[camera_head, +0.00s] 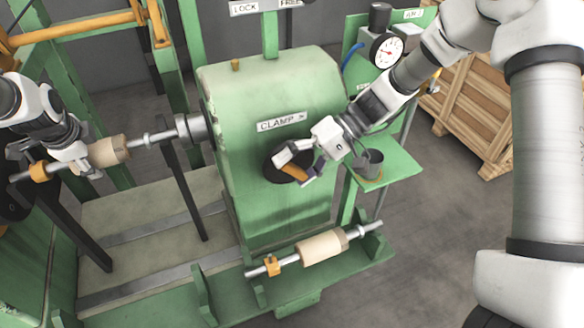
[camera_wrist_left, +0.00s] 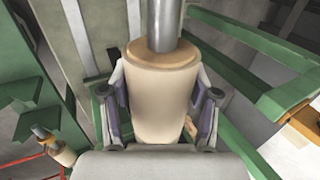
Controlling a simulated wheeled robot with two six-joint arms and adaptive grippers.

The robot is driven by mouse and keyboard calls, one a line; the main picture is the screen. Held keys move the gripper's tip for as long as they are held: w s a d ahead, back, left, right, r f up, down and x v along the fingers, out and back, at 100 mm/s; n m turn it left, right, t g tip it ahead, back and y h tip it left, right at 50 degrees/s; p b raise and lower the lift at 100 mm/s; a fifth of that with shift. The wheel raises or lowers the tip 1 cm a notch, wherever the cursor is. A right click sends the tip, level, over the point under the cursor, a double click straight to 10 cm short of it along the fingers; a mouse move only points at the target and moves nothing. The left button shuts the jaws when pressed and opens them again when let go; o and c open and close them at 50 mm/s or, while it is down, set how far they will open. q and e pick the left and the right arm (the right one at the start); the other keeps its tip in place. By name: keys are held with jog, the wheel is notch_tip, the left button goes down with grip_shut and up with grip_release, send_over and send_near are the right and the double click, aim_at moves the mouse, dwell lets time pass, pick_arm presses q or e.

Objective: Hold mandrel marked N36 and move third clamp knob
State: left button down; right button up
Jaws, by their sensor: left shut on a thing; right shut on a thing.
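My left gripper (camera_head: 84,160) is shut around the tan sleeve of a mandrel (camera_head: 111,151). The mandrel's steel shaft runs to the round chuck on the green machine. In the left wrist view the two fingers (camera_wrist_left: 160,105) sit on either side of the tan sleeve (camera_wrist_left: 160,85). No N36 mark is readable on it. My right gripper (camera_head: 300,167) is shut on the orange bar of the clamp knob (camera_head: 293,172), on the machine's front under a "CLAMP" label (camera_head: 282,121). The knob's dark round base is partly hidden by the gripper.
A second mandrel (camera_head: 322,247) with a tan sleeve and orange collar lies on green supports at the front. A side shelf (camera_head: 393,166) holds a grey cup (camera_head: 370,163). A pressure gauge (camera_head: 387,50) and a wooden crate (camera_head: 478,105) stand at the right.

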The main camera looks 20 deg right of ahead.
jog(key=shift+w+r, duration=0.1)
jog(key=shift+r, duration=0.2)
jog(key=o, duration=1)
jog(key=shift+c, duration=0.2)
jog(key=shift+f, duration=0.1)
jog(key=shift+d, duration=0.15)
jog(key=v, duration=1.1)
jog(key=shift+d+r, duration=0.2)
jog(key=shift+d, duration=0.1)
